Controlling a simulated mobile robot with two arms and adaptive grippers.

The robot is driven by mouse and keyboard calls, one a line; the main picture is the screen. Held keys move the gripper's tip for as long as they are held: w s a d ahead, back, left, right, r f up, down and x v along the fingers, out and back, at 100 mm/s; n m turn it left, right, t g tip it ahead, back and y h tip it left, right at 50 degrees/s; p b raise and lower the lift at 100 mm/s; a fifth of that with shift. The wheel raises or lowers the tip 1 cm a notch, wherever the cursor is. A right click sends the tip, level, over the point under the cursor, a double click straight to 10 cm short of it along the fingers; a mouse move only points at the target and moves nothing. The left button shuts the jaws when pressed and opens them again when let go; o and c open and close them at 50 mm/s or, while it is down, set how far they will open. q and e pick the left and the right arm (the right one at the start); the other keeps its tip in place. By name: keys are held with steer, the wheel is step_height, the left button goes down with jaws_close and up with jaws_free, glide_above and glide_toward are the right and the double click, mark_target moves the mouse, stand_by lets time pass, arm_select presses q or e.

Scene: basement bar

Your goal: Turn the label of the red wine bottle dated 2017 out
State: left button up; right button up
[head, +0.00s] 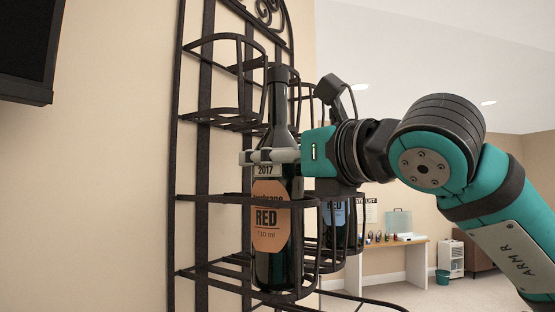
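The red wine bottle dated 2017 (275,262) stands upright in a ring of the dark metal wall rack (206,198). The label faces my head camera, partly crossed by a rack bar. My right gripper (258,157) comes in from the right and is shut on the bottle's shoulder, with pale fingers just above the tag. The far side of the grip is hidden by the bottle. My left gripper is not in view.
A second bottle with a blue label (335,215) sits in the rack just behind, to the right. Empty rack rings (222,122) are above. A dark wall screen (28,50) is at the upper left. A table (372,254) with small items stands far back.

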steer(key=shift+r+n+g+y+p, duration=0.1)
steer(key=shift+n+g+y+p, duration=1.25)
steer(key=shift+g, duration=0.35)
steer(key=shift+n+g+y+p, duration=1.25)
steer(key=shift+n+g+p, duration=0.5)
steer(key=shift+g+p, duration=0.65)
steer(key=o, duration=1)
steer(key=m+t+h+b, duration=0.2)
steer(key=m+t+b, duration=0.1)
steer(key=t+b, duration=0.1)
steer(key=m+t+h+b, duration=0.3)
steer(key=t+b, duration=0.1)
steer(key=b, duration=0.2)
steer(key=shift+b, duration=0.35)
